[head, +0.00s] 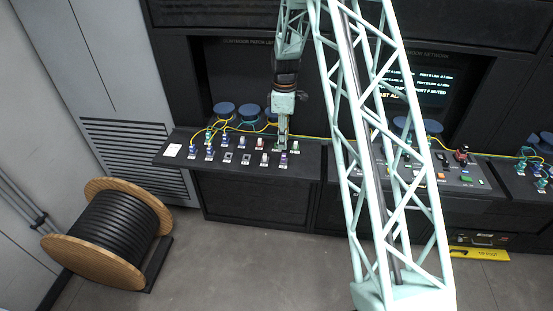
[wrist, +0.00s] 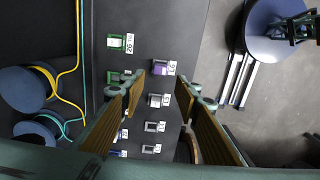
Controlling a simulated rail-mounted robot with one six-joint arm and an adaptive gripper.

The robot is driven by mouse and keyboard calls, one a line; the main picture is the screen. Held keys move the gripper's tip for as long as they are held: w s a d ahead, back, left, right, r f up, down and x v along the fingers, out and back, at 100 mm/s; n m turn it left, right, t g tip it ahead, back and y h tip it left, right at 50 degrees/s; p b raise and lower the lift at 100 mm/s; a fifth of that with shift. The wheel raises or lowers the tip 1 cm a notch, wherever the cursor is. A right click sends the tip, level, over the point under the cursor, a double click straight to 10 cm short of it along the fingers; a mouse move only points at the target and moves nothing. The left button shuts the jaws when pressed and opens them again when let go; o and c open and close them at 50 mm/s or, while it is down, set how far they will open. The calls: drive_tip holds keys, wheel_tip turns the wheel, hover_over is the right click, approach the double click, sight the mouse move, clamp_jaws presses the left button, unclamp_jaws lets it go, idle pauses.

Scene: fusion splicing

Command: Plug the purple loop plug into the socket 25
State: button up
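The purple loop plug (wrist: 161,68) sits in a socket of the right column in the wrist view, beside a label that looks like 16. It also shows as a small purple spot (head: 283,160) under my gripper in the head view. My gripper (wrist: 160,92) is open and empty, its two brown-padded fingers spread, with the plug just beyond the fingertips. In the head view my gripper (head: 283,143) points down over the right end of the left panel. In the left column, a green-edged socket (wrist: 113,76) is partly hidden by a finger; its label is not readable.
A socket labelled 26 (wrist: 121,41) holds a green and white piece. Several more plugs and sockets line the dark panel (head: 222,172). Blue spools (wrist: 30,88) with yellow and teal fibres stand along its back. A large cable drum (head: 112,232) stands on the floor.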

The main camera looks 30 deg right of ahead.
sight(284, 155)
drive_tip(key=shift+s+d+f, duration=0.1)
drive_tip(key=shift+s+d, duration=0.05)
drive_tip(key=shift+f, duration=0.2)
idle(0.4)
drive_tip(key=shift+f+b, duration=0.75)
drive_tip(key=shift+f, duration=1.8)
drive_tip(key=shift+f+b, duration=1.2)
drive_tip(key=shift+f, duration=0.55)
drive_tip(key=shift+b, duration=0.3)
drive_tip(key=shift+c, duration=0.4)
clamp_jaws()
drive_tip(key=shift+r+p, duration=0.75)
drive_tip(key=shift+r, duration=2.25)
